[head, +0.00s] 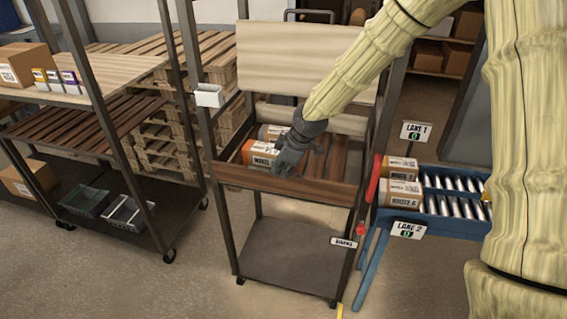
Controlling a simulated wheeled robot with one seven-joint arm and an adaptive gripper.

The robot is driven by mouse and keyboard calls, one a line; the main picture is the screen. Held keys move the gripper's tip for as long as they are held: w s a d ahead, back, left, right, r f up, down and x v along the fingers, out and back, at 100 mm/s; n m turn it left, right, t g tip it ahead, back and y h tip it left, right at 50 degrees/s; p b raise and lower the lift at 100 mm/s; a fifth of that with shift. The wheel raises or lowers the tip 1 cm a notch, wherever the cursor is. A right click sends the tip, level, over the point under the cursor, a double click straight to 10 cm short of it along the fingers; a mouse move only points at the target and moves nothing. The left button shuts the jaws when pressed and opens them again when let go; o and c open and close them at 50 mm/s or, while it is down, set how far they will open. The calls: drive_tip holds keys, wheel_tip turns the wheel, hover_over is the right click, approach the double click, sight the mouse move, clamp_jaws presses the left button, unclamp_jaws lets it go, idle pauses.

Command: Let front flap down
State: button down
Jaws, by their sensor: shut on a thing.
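A cart with a dark wooden deck stands in the middle of the head view. Its front flap (240,176), a dark board along the deck's front edge, appears upright.
A pale board (290,50) stands above the deck. Two labelled cartons (402,190) sit by the blue roller lanes (455,205) at right. A red post (373,180) is close to the cart's right side. A shelf rack (95,95) stands left; floor is open in front.

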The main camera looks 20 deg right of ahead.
drive_tip(key=s+a+f+t+b, duration=0.1)
drive_tip(key=s+a+f+b, duration=0.2)
drive_tip(key=s+f+b, duration=0.1)
drive_tip(key=shift+s+a+h, duration=0.25)
drive_tip(key=shift+s+h, duration=0.15)
drive_tip(key=shift+s, duration=0.2)
drive_tip(key=c, duration=2.2)
unclamp_jaws()
drive_tip(key=s+a+f+b, duration=0.1)
drive_tip(key=f, duration=0.1)
drive_tip(key=s+f+b, duration=0.1)
drive_tip(key=f+b, duration=0.1)
drive_tip(key=f, duration=0.1)
drive_tip(key=s+a+f+b, duration=0.1)
drive_tip(key=s+f, duration=0.1)
drive_tip(key=f, duration=0.1)
drive_tip(key=shift+a+f, duration=0.1)
drive_tip(key=shift+a, duration=0.25)
drive_tip(key=o, duration=0.7)
drive_tip(key=shift+s+a+r, duration=0.1)
drive_tip(key=shift+a+r, duration=0.05)
drive_tip(key=shift+r, duration=0.15)
drive_tip(key=shift+d+v, duration=0.15)
drive_tip(key=shift+v, duration=2.8)
drive_tip(key=shift+d+v, duration=0.1)
drive_tip(key=shift+v, duration=2.85)
drive_tip(key=shift+f, duration=0.2)
